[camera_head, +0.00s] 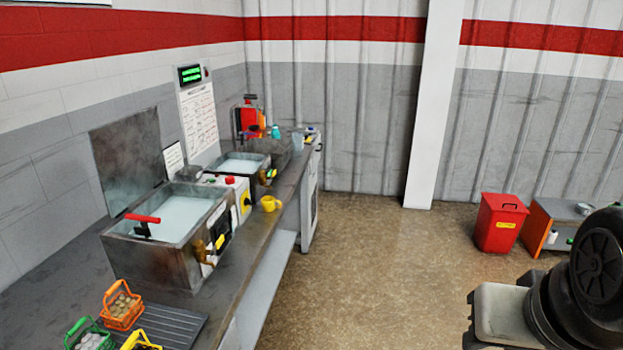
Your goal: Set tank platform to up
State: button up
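A steel tank (117,253) stands on the bench at the left, filled with pale bluish liquid (178,219). Its lid (127,159) stands raised at the back left. A red-handled lever (142,218) sticks up at the tank's near left side. I cannot tell from this view whether a platform is up or down inside. A control box (241,200) with a red button and a yellow knob sits at the tank's right. A second, smaller tank (246,164) with liquid stands farther back. My gripper is not in view; a black and grey part of my body shows at the lower right.
Orange, green and yellow baskets (122,306) of small parts stand at the front left, near a ribbed grey mat (174,329). A red bin (500,223) stands at the right. The floor (375,275) between is clear.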

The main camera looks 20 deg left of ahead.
aim_at(144, 221)
jog(key=i+u, duration=0.35)
jog(key=i+l+u, duration=0.15)
jog(key=i+u, duration=0.2)
jog(key=i, duration=0.15)
jog(key=i+l+u, duration=0.3)
jog(key=i+u, duration=0.15)
jog(key=u, duration=0.25)
jog(key=i+l+u, duration=0.1)
jog(key=u, duration=0.3)
jog(key=i+l+u, duration=0.15)
jog(key=u, duration=0.25)
jog(key=i+l+u, duration=0.2)
jog(key=u, duration=0.2)
jog(key=i+l+u, duration=0.1)
jog(key=u, duration=0.15)
jog(key=i+l+u, duration=0.1)
jog(key=u, duration=0.2)
jog(key=i+l, duration=0.05)
jog(key=i, duration=0.05)
